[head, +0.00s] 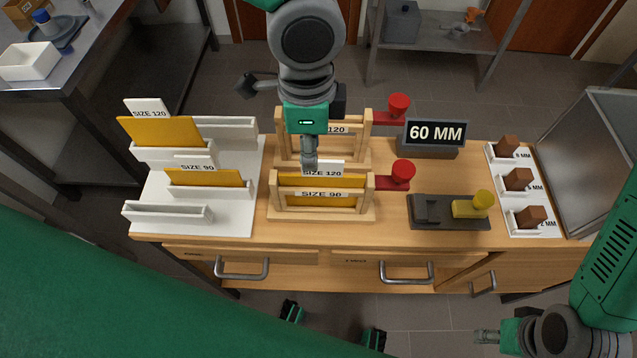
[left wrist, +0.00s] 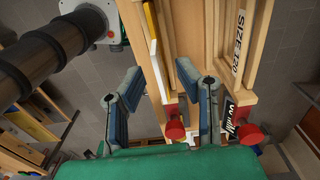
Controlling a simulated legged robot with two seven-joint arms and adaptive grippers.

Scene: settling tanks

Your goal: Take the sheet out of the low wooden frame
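The low wooden frame (head: 322,214) is the front one of two on the bench, with a SIZE 90 label on its front rail. My left gripper (head: 309,163) points down at the sheet's top, left of the tab's middle. In the left wrist view my left gripper (left wrist: 160,75) is open, with the sheet's white and yellow edge (left wrist: 157,55) between its fingers; contact cannot be told. My right gripper (head: 487,336) is low at the right, away from the bench top; its fingers are unclear.
A rear wooden frame (head: 361,150) stands behind, partly hidden by my left arm. Red knobs (head: 403,171) stick out at the right. White holders (head: 165,213) with yellow sheets are at left. A 60 MM display (head: 436,133), a dark fixture (head: 430,212) and brown blocks (head: 519,179) are at right.

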